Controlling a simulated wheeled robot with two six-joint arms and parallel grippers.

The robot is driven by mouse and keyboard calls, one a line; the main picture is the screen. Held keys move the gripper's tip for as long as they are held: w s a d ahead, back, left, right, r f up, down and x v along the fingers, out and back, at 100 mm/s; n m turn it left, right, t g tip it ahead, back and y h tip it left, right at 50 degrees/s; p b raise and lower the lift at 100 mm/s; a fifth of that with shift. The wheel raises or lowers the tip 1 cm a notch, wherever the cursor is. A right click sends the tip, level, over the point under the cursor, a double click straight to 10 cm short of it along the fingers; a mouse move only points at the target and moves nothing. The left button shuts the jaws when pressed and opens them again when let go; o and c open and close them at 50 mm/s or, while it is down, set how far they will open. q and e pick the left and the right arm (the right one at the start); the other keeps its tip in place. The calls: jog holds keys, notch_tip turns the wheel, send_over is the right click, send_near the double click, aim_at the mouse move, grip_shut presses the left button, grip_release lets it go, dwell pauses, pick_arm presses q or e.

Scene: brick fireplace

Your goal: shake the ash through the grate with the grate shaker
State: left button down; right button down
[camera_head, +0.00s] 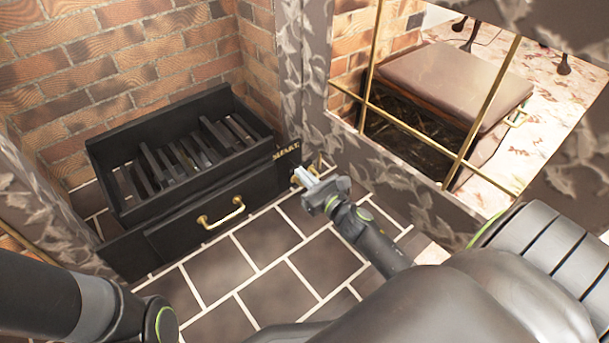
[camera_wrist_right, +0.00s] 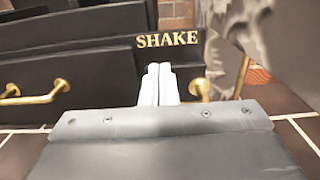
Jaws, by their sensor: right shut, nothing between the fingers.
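The black grate (camera_head: 190,160) with upright bars sits in the brick fireplace in the head view. Its front carries gold "SHAKE" lettering at the right end, readable in the right wrist view (camera_wrist_right: 167,41). I cannot make out ash.
A black drawer front (camera_head: 195,213) with a brass handle (camera_head: 221,214) lies below the grate. A patterned fireplace surround (camera_head: 312,85) stands close to the right. Beyond it is a brass-framed opening with a brown cushioned box (camera_head: 450,80). The tiled hearth (camera_head: 270,270) in front is clear.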

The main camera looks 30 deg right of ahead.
aim_at(284, 155)
jog(key=w, duration=0.5)
jog(key=shift+w+a+r, duration=0.1)
jog(key=shift+w+r, duration=0.05)
jog(key=shift+w, duration=0.2)
